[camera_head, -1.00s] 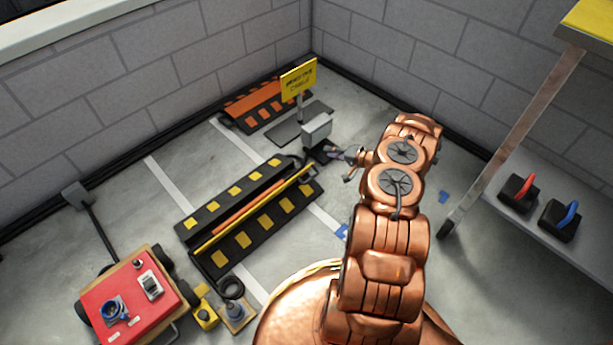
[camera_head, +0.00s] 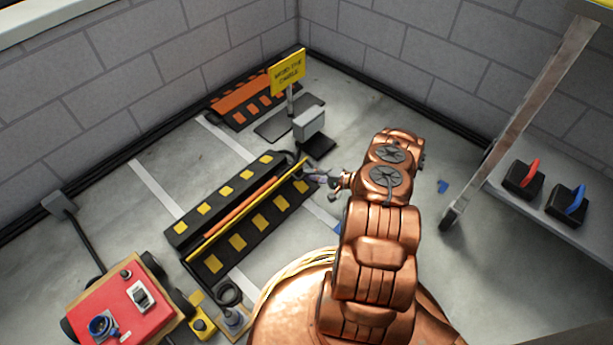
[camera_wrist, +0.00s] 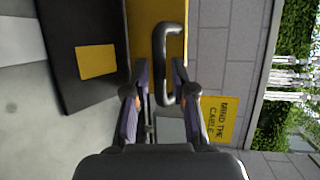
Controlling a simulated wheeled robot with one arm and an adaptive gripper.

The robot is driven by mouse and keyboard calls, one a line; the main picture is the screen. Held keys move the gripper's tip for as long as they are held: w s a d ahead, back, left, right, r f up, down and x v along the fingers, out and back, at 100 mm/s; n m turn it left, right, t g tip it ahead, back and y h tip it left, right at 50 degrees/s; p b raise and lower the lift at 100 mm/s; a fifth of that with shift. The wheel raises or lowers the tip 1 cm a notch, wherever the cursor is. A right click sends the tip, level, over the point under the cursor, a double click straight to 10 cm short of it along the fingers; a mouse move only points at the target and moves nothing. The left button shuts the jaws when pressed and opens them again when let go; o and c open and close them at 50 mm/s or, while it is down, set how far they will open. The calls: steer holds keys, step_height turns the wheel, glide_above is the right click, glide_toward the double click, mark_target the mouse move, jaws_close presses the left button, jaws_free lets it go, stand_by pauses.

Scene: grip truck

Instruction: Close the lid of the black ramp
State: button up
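The black ramp (camera_head: 215,261) with yellow patches lies on the floor, left of centre in the head view. Its yellow lid (camera_head: 230,219) stands raised along the middle, with an orange strip showing behind it. In the wrist view the yellow lid (camera_wrist: 150,14) carries a grey metal handle (camera_wrist: 164,70). My gripper (camera_head: 314,177) is at the ramp's right end, close to the lid. In the wrist view my gripper (camera_wrist: 160,85) is open, with the handle at its fingertips. I cannot tell whether a finger touches the handle.
A grey box (camera_head: 309,123) and a yellow sign (camera_head: 287,71) stand behind the gripper. An orange-and-black ramp (camera_head: 240,101) lies by the wall. A red cart (camera_head: 125,302) is at front left, and a shelf (camera_head: 560,165) with two black-based items is at right.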

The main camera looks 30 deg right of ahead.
steer(key=shift+x, duration=1)
jaws_close()
